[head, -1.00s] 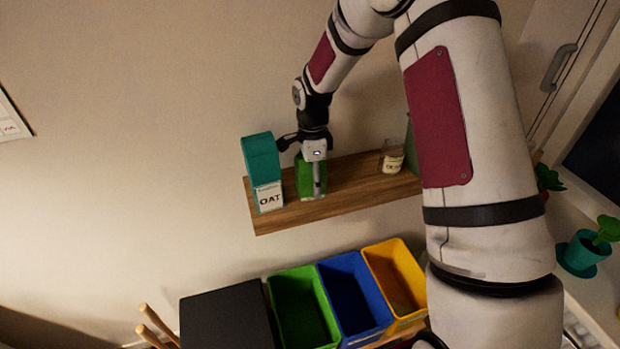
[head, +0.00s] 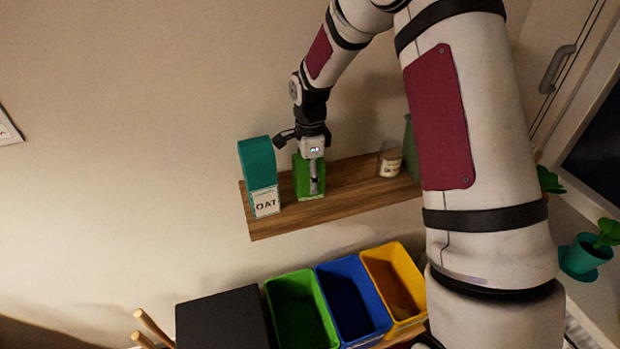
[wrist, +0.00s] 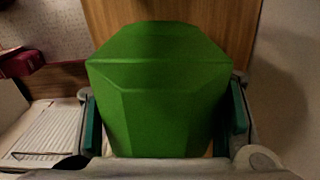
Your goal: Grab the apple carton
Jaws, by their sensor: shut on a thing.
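The green carton (head: 302,184), which I take to be the apple carton, is on the wooden shelf between the oat carton and a small jar. Its label is not visible. In the wrist view the green carton (wrist: 160,90) fills the middle, with a gripper finger against its left and right sides. My gripper (head: 314,178) comes down from above and is shut on the green carton. I cannot tell whether the carton's base is touching the shelf. My gripper covers part of its front.
The teal and white oat carton (head: 265,203) stands close on the left of the shelf (head: 345,193). A small jar (head: 390,165) stands to the right. Green (head: 300,312), blue (head: 352,300) and yellow (head: 395,285) bins are below, beside a black box (head: 222,320).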

